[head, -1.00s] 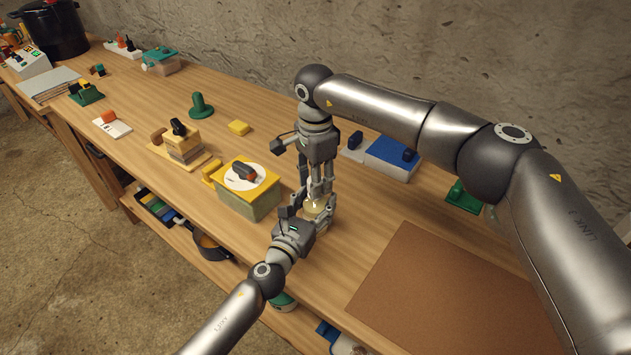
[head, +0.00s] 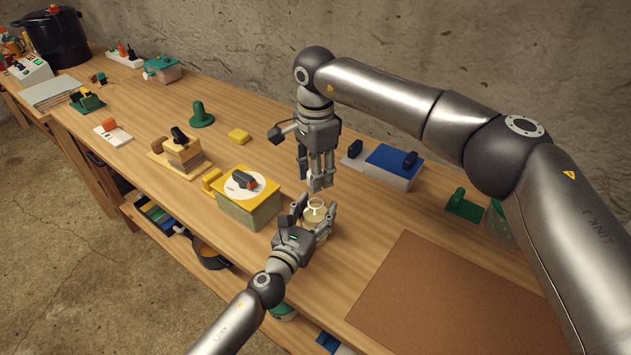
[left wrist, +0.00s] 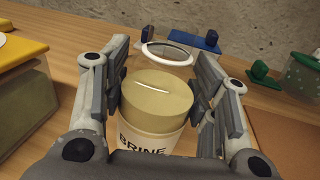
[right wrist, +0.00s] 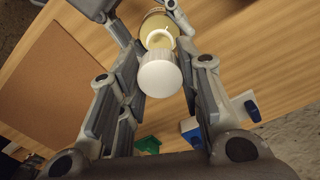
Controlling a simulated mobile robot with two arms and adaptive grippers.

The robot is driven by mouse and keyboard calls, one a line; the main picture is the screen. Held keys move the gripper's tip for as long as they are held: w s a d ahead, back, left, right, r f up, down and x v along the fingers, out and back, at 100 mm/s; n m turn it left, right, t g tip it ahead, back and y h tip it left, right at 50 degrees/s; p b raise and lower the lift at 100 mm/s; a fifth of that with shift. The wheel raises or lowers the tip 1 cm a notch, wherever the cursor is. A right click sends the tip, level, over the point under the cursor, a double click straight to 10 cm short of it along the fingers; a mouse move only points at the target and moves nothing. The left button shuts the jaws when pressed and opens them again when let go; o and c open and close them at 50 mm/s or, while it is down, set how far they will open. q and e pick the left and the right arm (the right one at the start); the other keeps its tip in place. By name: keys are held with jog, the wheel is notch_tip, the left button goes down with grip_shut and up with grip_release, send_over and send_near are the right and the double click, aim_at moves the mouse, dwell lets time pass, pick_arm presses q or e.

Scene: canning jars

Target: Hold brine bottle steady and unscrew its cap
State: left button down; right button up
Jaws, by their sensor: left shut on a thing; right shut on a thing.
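The brine bottle (head: 316,214) stands upright on the bench, its mouth ring open and bare; it has pale yellowish contents and a BRINE label. It also shows in the left wrist view (left wrist: 158,105). My left gripper (head: 312,222) is shut around its body from the near side. My right gripper (head: 321,185) points down just above the bottle, clear of it. It is shut on the white ribbed cap (right wrist: 160,76), seen between its fingers in the right wrist view.
A yellow-lidded box (head: 250,210) stands close left of the bottle. A blue-topped box (head: 388,166) is behind it to the right. A brown mat (head: 450,300) lies at right front. Green jar (head: 497,222) is partly hidden by my right arm.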

pick_arm(q)
jog(key=shift+c, duration=2.4)
grip_release()
